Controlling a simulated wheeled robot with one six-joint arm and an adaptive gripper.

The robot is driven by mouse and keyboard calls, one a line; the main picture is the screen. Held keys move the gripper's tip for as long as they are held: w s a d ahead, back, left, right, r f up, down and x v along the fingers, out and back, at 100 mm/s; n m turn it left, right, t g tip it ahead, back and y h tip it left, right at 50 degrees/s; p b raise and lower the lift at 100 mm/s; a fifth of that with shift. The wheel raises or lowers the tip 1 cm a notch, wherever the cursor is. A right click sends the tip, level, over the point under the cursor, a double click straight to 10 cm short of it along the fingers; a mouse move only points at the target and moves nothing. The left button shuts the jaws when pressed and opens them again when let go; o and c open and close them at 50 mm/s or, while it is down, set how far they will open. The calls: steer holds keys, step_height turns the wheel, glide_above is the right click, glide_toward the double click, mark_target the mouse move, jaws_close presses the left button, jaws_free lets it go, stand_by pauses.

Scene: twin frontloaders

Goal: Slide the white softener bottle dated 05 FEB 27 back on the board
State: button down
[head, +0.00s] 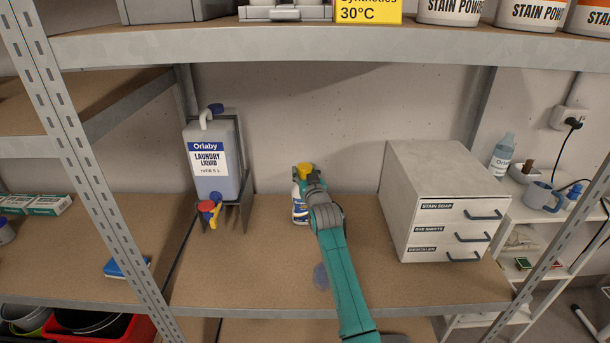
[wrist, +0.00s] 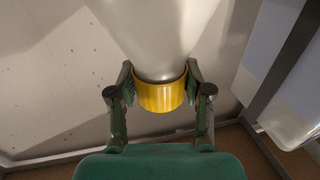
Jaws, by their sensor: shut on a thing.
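A white bottle (head: 298,209) with a yellow cap (head: 304,170) stands on the brown shelf board (head: 260,270), left of the drawer box. My gripper (head: 309,177) is at its top, shut on the cap. In the wrist view the gripper (wrist: 160,92) has a finger on each side of the yellow cap (wrist: 160,97), and the white bottle body (wrist: 160,35) shows beyond it. The bottle's label is partly hidden by my arm and its date cannot be read.
A large laundry liquid canister (head: 217,165) with a red and blue tap stands on a rack at left. A grey drawer box (head: 430,200) stands at right. A blue item (head: 126,267) lies at far left. An upper shelf (head: 300,45) hangs above.

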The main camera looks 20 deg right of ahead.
steer(key=shift+w+d, duration=0.1)
steer(key=shift+w, duration=0.2)
steer(key=shift+c, duration=2)
jaws_free()
steer(key=s+a, duration=0.1)
steer(key=s, duration=1.1)
steer(key=shift+s+f, duration=0.1)
